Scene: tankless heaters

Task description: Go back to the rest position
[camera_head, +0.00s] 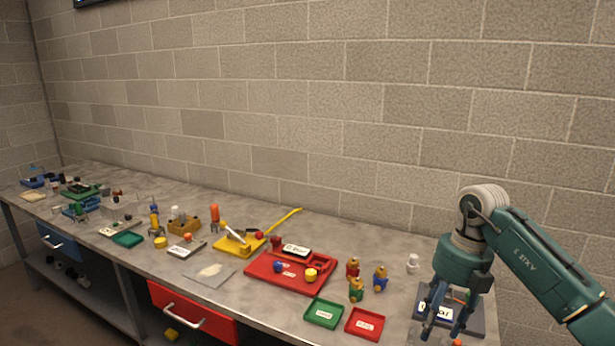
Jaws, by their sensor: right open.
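My right gripper (443,330) hangs at the lower right, fingers pointing down and spread apart. It is open, and I see nothing between its fingers. Its teal arm comes in from the right edge. Behind and below it is a dark grey plate (477,318) with a white label, partly hidden by the fingers. I cannot tell whether the fingers touch the plate. My left gripper is not in view.
A long grey bench (395,262) runs along a block wall. A red tray (262,276), a green tray (324,313), a small red tray (365,323) and several small coloured parts stand left of my gripper. A red drawer (190,312) sits below the bench top.

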